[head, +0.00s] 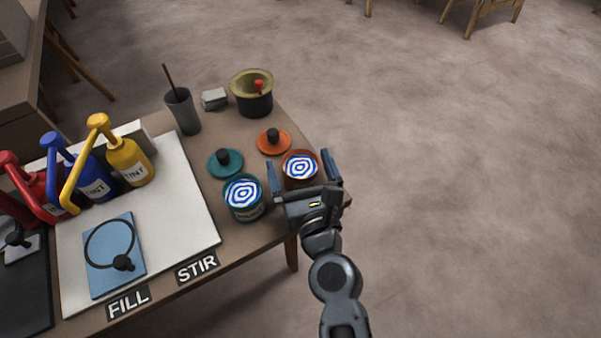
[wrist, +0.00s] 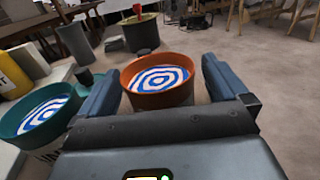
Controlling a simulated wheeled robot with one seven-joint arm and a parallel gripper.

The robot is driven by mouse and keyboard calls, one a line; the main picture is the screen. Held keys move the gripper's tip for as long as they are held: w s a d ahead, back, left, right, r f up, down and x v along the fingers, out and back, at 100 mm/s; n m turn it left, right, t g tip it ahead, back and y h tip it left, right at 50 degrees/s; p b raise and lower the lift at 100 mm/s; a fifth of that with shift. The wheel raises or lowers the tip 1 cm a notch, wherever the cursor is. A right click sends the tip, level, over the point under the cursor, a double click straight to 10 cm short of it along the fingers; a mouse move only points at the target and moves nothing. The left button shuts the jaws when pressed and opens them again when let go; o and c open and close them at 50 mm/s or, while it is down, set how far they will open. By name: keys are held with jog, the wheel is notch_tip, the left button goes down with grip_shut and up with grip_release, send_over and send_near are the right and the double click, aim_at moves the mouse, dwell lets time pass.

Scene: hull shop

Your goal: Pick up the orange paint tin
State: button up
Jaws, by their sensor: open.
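The orange paint tin (head: 300,169) stands upright near the right edge of the table, with blue and white swirled paint showing in its top. My gripper (head: 305,176) is open, with one finger on each side of the tin. In the wrist view, the orange tin (wrist: 157,80) sits between my two fingers (wrist: 158,85), a little nearer the middle than either finger. I cannot tell whether a finger touches it. The lower part of the tin is hidden behind my gripper in the head view. The orange lid (head: 273,141) lies on the table behind the tin.
A teal tin (head: 243,200) with similar swirled paint stands close on the left, and its teal lid (head: 225,162) lies behind it. A dark pot (head: 252,95) and a grey cup (head: 183,112) stand farther back. Open floor lies to the right of the table.

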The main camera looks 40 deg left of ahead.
jog(key=c, duration=1.2)
jog(key=shift+r, duration=0.15)
notch_tip(320, 180, up, 18)
jog(key=p, duration=1.6)
